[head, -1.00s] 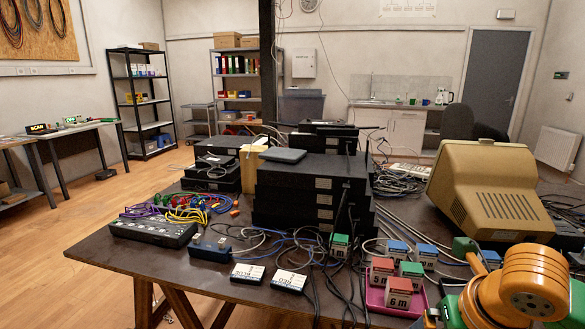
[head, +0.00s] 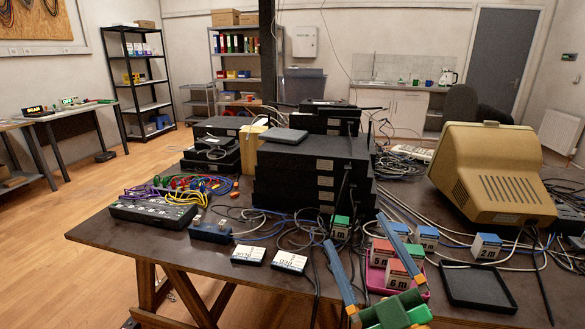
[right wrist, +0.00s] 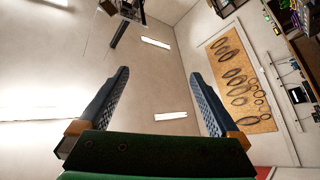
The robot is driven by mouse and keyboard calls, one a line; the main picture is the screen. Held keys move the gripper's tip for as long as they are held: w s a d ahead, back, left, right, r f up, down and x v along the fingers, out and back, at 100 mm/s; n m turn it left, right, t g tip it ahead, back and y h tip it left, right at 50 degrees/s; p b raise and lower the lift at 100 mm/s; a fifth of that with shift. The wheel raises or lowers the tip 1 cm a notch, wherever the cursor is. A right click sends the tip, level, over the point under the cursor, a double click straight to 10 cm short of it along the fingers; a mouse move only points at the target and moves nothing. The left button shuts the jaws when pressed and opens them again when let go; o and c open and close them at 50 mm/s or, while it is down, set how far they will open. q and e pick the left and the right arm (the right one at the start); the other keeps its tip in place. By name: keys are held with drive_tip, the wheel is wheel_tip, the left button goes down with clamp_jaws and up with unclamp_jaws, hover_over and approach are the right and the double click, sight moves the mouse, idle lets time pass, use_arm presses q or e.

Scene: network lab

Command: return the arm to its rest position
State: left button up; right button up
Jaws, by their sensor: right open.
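My right gripper (head: 356,229) rises into the bottom of the head view, right of centre, with its green palm low and its two blue fingers pointing up and away. The fingers are spread wide with nothing between them. My left gripper is not in view.
The dark table (head: 215,258) carries a stack of black devices (head: 312,180), a beige monitor (head: 495,175), a black power strip (head: 153,213) and loose cables. A 2 m box (head: 487,246) and an empty black tray (head: 478,287) lie right of the gripper.

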drive_tip(key=s+d+f+m+g+h, duration=0.2)
drive_tip(key=d+f+m+g+h, duration=0.25)
drive_tip(key=f, duration=0.65)
drive_tip(key=s+d+f+m+g+h, duration=0.25)
drive_tip(key=f+m+g+h, duration=0.2)
drive_tip(key=f, duration=0.75)
drive_tip(key=s+f+g+y, duration=0.2)
drive_tip(key=s+f+g, duration=0.8)
drive_tip(key=s, duration=0.5)
wheel_tip(320, 180, down, 13)
drive_tip(key=s+p, duration=0.3)
drive_tip(key=p, duration=0.2)
drive_tip(key=s+d+f+g+p, duration=0.1)
drive_tip(key=s+f+p, duration=0.1)
drive_tip(key=s, duration=0.3)
drive_tip(key=s+f+p, duration=0.1)
drive_tip(key=s+f, duration=0.3)
drive_tip(key=s, duration=0.2)
drive_tip(key=shift+s+d+f+g+p, duration=0.3)
drive_tip(key=shift+d+g+p, duration=0.1)
